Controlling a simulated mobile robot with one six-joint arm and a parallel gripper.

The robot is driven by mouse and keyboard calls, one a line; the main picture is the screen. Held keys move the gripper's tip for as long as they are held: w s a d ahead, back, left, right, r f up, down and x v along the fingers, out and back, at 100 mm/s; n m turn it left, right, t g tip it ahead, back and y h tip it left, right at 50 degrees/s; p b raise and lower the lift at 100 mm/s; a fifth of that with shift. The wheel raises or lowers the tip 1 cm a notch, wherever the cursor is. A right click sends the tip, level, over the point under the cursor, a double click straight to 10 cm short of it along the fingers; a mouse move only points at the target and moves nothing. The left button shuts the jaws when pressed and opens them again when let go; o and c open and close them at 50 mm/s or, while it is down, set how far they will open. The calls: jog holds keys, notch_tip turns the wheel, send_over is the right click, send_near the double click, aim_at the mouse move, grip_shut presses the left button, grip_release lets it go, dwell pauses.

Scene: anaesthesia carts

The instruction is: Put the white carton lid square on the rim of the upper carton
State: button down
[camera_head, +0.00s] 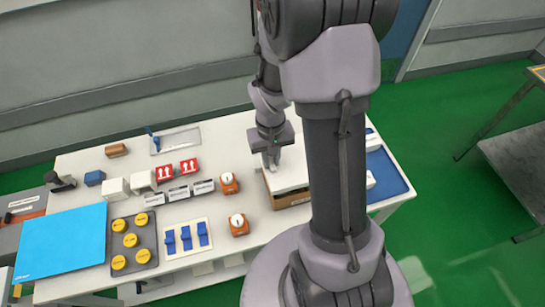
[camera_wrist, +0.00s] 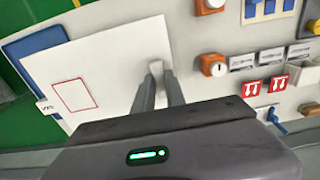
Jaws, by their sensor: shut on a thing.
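The white carton lid (camera_head: 291,174) lies flat at or just above the brown carton (camera_head: 291,201), right of the table's middle. I cannot tell whether it rests on the rim or whether its edges line up. My gripper (camera_head: 271,164) points down at the lid's left part. In the wrist view my gripper (camera_wrist: 160,74) is shut on a small pale grip on the broad white lid (camera_wrist: 115,70). The lid hides the carton in that view. My arm hides the lid's right part in the head view.
A blue tray (camera_head: 388,175) lies at the table's right end. Orange boxes with white knobs (camera_head: 229,184) stand left of the carton. Red arrow-marked boxes (camera_head: 165,173), blue switches (camera_head: 186,238) and a yellow-button panel (camera_head: 131,241) lie farther left.

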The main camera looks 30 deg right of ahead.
jog(key=shift+d+f+b, duration=0.15)
jog(key=shift+f+b, duration=3.7)
jog(key=shift+f, duration=0.45)
jog(key=shift+f, duration=0.2)
jog(key=c, duration=1.3)
grip_release()
notch_tip(320, 180, up, 18)
jog(key=p, duration=0.5)
jog(key=shift+f+p, duration=0.25)
jog(key=shift+p, duration=0.15)
